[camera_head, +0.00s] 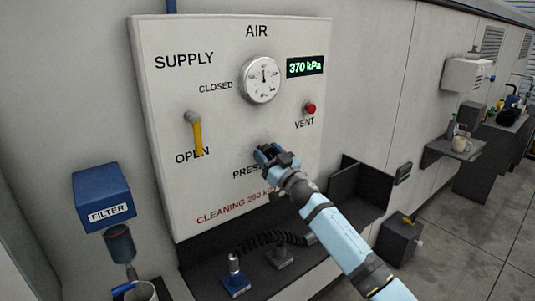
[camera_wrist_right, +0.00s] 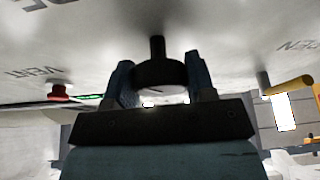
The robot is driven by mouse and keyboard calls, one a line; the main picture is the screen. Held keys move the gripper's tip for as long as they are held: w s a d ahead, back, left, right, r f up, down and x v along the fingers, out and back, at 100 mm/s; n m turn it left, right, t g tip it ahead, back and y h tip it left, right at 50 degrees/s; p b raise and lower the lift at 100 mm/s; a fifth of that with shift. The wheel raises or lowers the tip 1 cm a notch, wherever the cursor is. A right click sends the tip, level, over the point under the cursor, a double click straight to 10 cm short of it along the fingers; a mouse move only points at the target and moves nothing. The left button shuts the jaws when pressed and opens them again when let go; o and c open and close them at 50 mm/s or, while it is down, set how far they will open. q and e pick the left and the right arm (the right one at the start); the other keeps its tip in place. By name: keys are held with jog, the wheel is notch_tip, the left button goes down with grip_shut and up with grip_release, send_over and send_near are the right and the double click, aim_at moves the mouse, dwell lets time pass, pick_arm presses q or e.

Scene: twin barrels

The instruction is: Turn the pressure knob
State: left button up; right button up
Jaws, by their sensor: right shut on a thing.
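The pressure knob (camera_wrist_right: 159,74) is a dark round knob on a short stem from the white panel (camera_head: 293,130). My right gripper (camera_wrist_right: 158,80) has one finger on each side of it and is shut on it. In the head view my right gripper (camera_head: 268,153) is at the panel over the partly covered "PRES..." label and hides most of the knob. The green digital display (camera_head: 305,66) reads 370 kPa. The round gauge (camera_head: 261,79) is beside it, its needle too small to read surely. My left gripper is not in view.
The yellow supply handle (camera_head: 196,136) points down at OPEN. The red vent button (camera_head: 310,108) is right of the knob. Red text (camera_head: 235,207) on cleaning pressure is partly covered by my arm. A blue filter (camera_head: 102,197) hangs left; a dark shelf with a hose (camera_head: 268,238) lies below.

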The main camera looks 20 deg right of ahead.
jog(key=n+g+y, duration=0.1)
jog(key=n, duration=0.2)
jog(key=n+y+p, duration=0.1)
jog(key=n, duration=0.2)
jog(key=shift+d+r+g+y, duration=0.1)
jog(key=shift+g+y, duration=0.2)
jog(key=shift+g, duration=0.1)
jog(key=n+g+p, duration=0.1)
jog(key=n, duration=0.1)
jog(key=n+y+p, duration=0.1)
jog(key=n, duration=0.2)
jog(key=shift+r+g, duration=0.1)
jog(key=shift+g, duration=0.3)
jog(key=n+g+p, duration=0.1)
jog(key=n+p, duration=0.1)
jog(key=n, duration=0.2)
jog(key=shift+g+y+p, duration=0.35)
jog(key=shift+g+y, duration=0.05)
jog(key=n+g+p, duration=0.1)
jog(key=n, duration=0.1)
jog(key=shift+n+p, duration=0.35)
jog(key=shift+n, duration=0.05)
jog(key=shift+n+p, duration=0.3)
jog(key=shift+n, duration=0.2)
jog(key=o, duration=0.9)
